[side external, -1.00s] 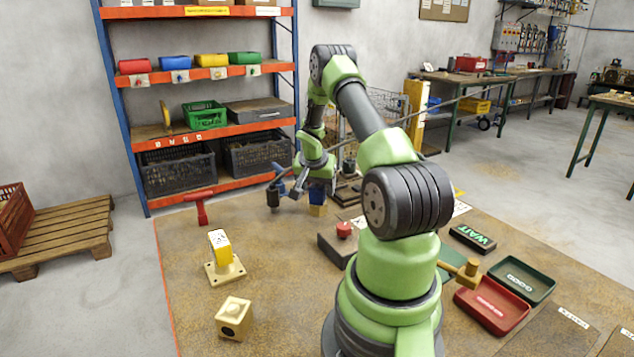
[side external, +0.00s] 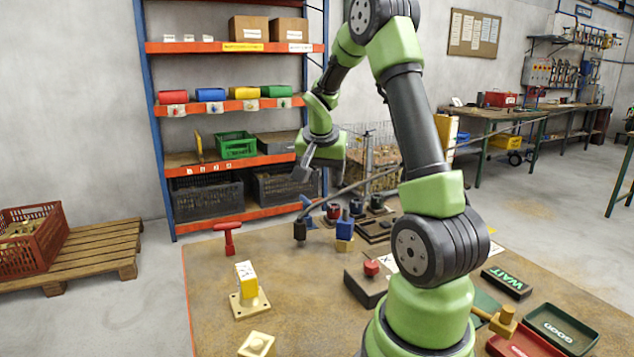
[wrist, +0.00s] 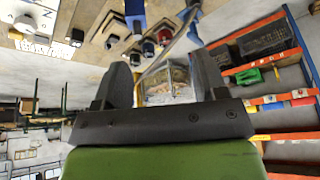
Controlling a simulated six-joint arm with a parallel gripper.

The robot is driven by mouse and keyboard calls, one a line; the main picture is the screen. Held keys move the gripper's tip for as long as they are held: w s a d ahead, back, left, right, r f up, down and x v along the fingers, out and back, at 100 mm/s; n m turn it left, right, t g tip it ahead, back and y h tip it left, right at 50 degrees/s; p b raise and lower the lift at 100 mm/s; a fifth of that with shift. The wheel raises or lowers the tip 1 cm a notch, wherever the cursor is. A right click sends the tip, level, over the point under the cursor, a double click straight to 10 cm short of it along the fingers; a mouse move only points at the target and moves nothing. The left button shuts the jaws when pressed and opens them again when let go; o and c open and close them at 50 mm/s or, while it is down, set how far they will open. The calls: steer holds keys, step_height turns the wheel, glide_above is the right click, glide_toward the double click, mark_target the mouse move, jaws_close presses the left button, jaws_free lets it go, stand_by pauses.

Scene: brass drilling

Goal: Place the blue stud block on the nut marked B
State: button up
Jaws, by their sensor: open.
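The blue stud block (side external: 345,225) stands upright on a brass-coloured piece (side external: 344,244) at the far part of the bench. The piece's marking is too small to read, so I cannot confirm the letter B. A blue part, apparently the same block, shows at the top edge of the wrist view (wrist: 135,14). My gripper (side external: 303,168) is raised well above the bench, up and left of the block in the side view. In the wrist view its two dark fingers stand wide apart with nothing between them (wrist: 163,82).

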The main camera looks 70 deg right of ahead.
steer(key=w+a+r+n+t, duration=0.25)
steer(key=a+r, duration=0.35)
steer(key=a, duration=0.5)
steer(key=s+a+r+n+t+y, duration=0.1)
steer(key=s+a+r+n+y, duration=0.1)
steer(key=s+a+n, duration=0.3)
steer(key=s+a+r+n+t+y, duration=0.1)
steer(key=s+a+n+y, duration=0.3)
steer(key=a, duration=1)
steer(key=shift+s+a+r+n+t, duration=0.15)
steer(key=shift+s+r+n+t, duration=0.25)
steer(key=shift+s+t, duration=0.3)
